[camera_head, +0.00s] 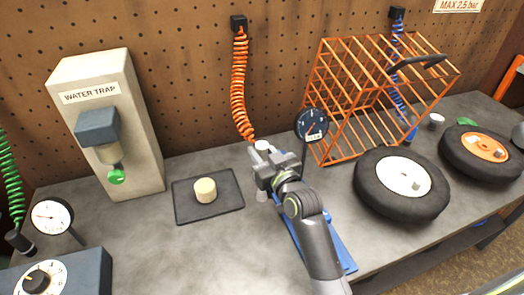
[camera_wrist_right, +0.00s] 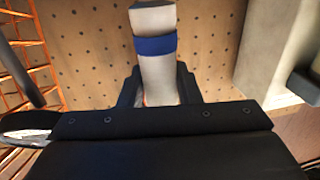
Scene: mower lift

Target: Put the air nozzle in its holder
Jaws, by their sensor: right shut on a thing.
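My right gripper (camera_head: 264,172) is shut on a pale grey cylinder with a blue band, which I take to be the air nozzle (camera_wrist_right: 157,72). In the head view, its pale end shows just above the jaws, and the lower end of the orange coiled hose (camera_head: 239,85) hangs close by. Whether the hose joins it is hidden. In the wrist view the cylinder stands between the two dark fingers (camera_wrist_right: 157,88). The gripper is above the bench, right of the dark pad with the cream cylinder. I cannot identify the holder for certain. My left gripper is out of view.
A dark pad (camera_head: 183,214) bears a cream cylinder (camera_head: 205,191). A water trap (camera_head: 135,130) stands at left. A gauge (camera_head: 311,125), orange wire cage (camera_head: 330,95) and wheel (camera_head: 372,195) are right of the gripper. A blue object (camera_head: 340,248) lies partly under my arm.

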